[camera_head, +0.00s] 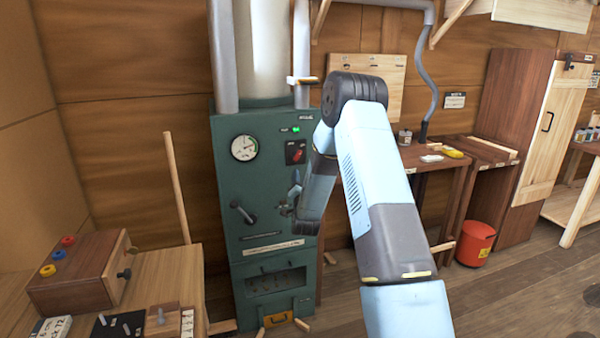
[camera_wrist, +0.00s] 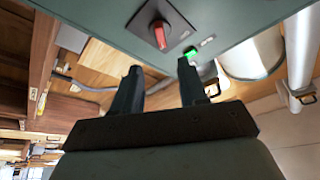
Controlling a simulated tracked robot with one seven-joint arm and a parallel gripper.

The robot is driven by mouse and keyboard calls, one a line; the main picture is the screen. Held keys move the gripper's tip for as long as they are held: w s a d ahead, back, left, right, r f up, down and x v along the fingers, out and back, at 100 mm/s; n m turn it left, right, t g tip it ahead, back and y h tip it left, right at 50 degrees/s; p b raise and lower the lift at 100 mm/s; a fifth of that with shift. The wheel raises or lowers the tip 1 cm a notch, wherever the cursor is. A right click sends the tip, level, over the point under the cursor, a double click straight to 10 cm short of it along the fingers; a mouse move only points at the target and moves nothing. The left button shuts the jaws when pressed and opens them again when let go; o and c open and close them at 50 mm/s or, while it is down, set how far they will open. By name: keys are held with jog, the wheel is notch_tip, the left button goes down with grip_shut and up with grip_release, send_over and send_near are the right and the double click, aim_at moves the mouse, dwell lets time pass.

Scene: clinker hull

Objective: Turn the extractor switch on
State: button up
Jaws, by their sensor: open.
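A tall green cabinet (camera_head: 262,215) stands against the wooden wall in the head view. On its upper front is a red rotary switch (camera_head: 296,152) on a dark plate, with a lit green lamp (camera_head: 296,129) above it. In the wrist view the red switch (camera_wrist: 159,36) and the green lamp (camera_wrist: 194,53) show near the top, upside down. My gripper (camera_wrist: 158,72) is open, its two dark fingers apart with nothing between them. In the head view my gripper (camera_head: 294,190) is in front of the cabinet, below the switch, partly hidden by my arm. I cannot tell which setting the switch is at.
The cabinet also carries a round gauge (camera_head: 243,148) and a dark lever handle (camera_head: 243,212). A wooden box with coloured buttons (camera_head: 82,270) sits on the left bench. A workbench (camera_head: 440,158) and a red bin (camera_head: 474,243) are to the right.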

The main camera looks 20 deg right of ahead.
jog(key=shift+v, duration=0.9)
jog(key=s+a+r+n+g+y, duration=0.2)
jog(key=a+r+n+g+y, duration=0.15)
jog(key=r, duration=0.75)
jog(key=s+a+r+n+g+y, duration=0.1)
jog(key=s+a+r+n+g, duration=0.25)
jog(key=s+r, duration=0.55)
jog(key=s+a+n+g, duration=0.1)
jog(key=s+n+g, duration=0.2)
jog(key=s, duration=3.6)
jog(key=g, duration=0.5)
jog(key=shift+r+y, duration=0.2)
jog(key=shift+y, duration=0.15)
